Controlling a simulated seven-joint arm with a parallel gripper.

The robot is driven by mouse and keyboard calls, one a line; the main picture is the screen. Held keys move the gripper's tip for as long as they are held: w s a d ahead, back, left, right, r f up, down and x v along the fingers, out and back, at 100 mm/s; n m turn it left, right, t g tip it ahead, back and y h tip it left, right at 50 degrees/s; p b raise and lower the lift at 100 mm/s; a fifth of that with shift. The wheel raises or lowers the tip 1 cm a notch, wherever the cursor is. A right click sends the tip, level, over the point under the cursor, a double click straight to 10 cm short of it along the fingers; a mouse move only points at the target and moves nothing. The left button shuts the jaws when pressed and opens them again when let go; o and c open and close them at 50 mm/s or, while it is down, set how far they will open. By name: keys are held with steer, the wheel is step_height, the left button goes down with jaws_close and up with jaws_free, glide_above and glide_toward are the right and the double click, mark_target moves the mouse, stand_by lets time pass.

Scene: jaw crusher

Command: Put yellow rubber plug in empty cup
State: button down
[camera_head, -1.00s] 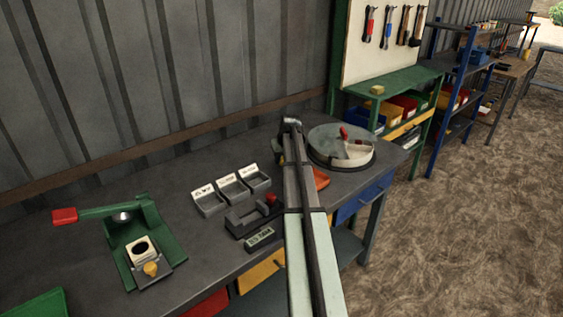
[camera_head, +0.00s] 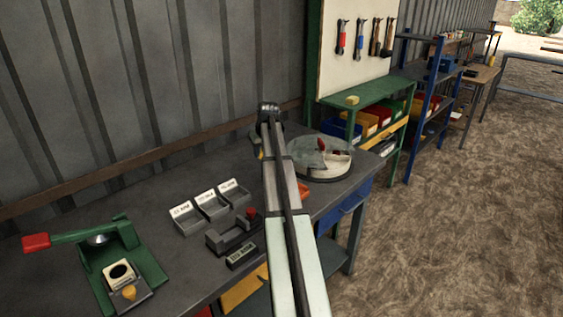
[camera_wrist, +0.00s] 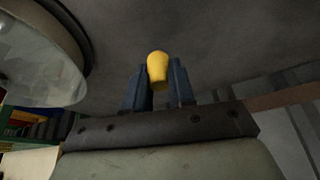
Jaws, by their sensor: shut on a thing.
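The yellow rubber plug (camera_wrist: 158,70) is held between the two dark fingers of my gripper (camera_wrist: 161,82) in the wrist view. Its rounded, wider end sticks out past the fingertips, clear of other things. In the head view my arm hides most of the gripper, and the plug cannot be made out with certainty. No cup can be clearly picked out. Three small grey open containers (camera_head: 212,207) with white labels stand in a row on the bench and look empty.
The dark workbench (camera_head: 140,208) runs along a corrugated wall. The green press (camera_head: 128,255) with a red handle stands at the left. A dark fixture with a red knob (camera_head: 233,233) is near the front edge. A round pan (camera_head: 322,173) is right of my arm.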

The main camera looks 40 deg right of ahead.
mark_target(334, 165)
steer(key=s+d+r+m+h, duration=0.1)
steer(key=s+d+m, duration=0.1)
steer(key=s+d, duration=0.95)
steer(key=s+d+r+m, duration=0.1)
steer(key=s+d+r, duration=0.1)
steer(key=s+d, duration=0.9)
steer(key=shift+w+d+f+n+y, duration=0.15)
steer(key=shift+w+d+f+n, duration=0.45)
steer(key=shift+f, duration=1.1)
steer(key=shift+w+d+f+n+y, duration=0.2)
steer(key=shift+w+d+f+n, duration=0.4)
steer(key=shift+f, duration=1.15)
steer(key=shift+w+d+f+n+y, duration=0.25)
steer(key=shift+w+f, duration=0.55)
steer(key=shift+f, duration=0.9)
steer(key=shift+f, duration=0.1)
steer(key=c, duration=0.9)
jaws_free()
steer(key=shift+c, duration=0.2)
steer(key=v, duration=1.2)
